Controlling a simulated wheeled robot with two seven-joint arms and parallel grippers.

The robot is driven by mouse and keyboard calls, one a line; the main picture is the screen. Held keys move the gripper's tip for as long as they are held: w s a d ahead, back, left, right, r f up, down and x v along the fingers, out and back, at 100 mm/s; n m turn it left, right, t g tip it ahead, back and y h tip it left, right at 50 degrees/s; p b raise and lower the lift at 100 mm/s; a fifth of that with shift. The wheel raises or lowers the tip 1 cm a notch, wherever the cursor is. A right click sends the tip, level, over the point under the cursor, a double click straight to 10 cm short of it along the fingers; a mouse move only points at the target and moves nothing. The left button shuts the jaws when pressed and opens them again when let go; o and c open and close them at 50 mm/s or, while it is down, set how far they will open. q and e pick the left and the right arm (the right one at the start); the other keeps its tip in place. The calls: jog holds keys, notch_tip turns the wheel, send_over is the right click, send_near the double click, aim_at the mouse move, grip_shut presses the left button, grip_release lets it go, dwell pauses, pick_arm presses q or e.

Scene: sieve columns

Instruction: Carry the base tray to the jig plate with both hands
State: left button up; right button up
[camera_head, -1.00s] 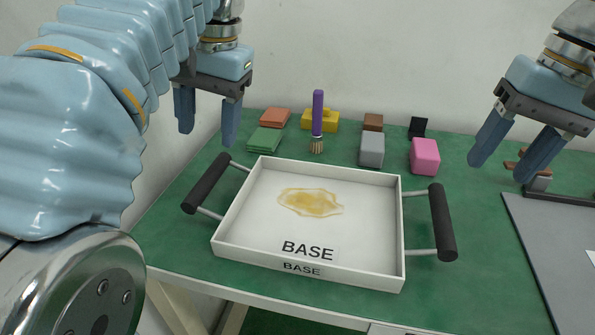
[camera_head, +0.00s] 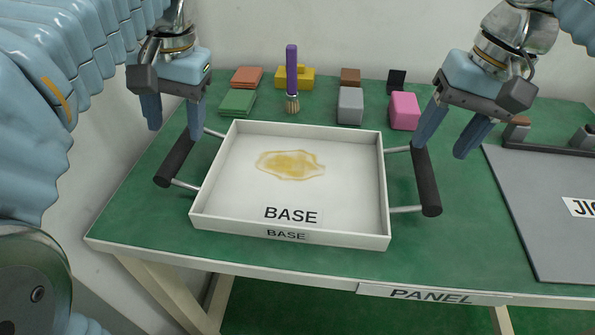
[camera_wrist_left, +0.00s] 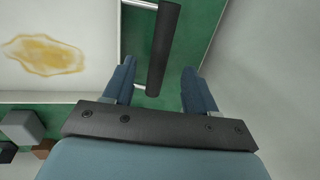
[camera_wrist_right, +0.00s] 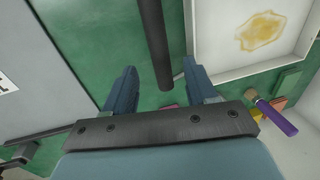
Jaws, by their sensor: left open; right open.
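The white base tray (camera_head: 290,242), marked BASE, lies flat on the green table. A yellowish stain (camera_head: 290,165) is on its floor. It has a dark bar handle on each side. My left gripper (camera_head: 172,124) is open just above the left handle (camera_head: 175,160). In the left wrist view the handle (camera_wrist_left: 163,50) lines up between the open fingers (camera_wrist_left: 158,78). My right gripper (camera_head: 444,147) is open by the right handle (camera_head: 426,180). In the right wrist view that handle (camera_wrist_right: 153,40) lines up between the fingers (camera_wrist_right: 160,78). The grey jig plate (camera_head: 530,200) is at the right.
Behind the tray stand a brush with a purple handle (camera_head: 291,70), green (camera_head: 237,102) and orange (camera_head: 246,77) pieces, a yellow block (camera_head: 305,78), a grey block (camera_head: 350,105) and a pink block (camera_head: 405,110). Green table is clear between tray and jig plate.

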aim_at(178, 146)
pick_arm(q)
jog(key=f, duration=0.3)
jog(key=a+f, duration=0.1)
jog(key=f, duration=0.3)
jog(key=shift+a, duration=0.2)
pick_arm(e)
jog(key=f, duration=0.3)
jog(key=a+f, duration=0.1)
jog(key=f, duration=0.3)
jog(key=shift+a, duration=0.15)
pick_arm(q)
jog(key=shift+r, duration=0.1)
jog(key=shift+c, duration=0.2)
pick_arm(e)
jog(key=shift+r, duration=0.1)
jog(key=shift+c, duration=0.2)
pick_arm(q)
grip_shut()
pick_arm(e)
grip_shut()
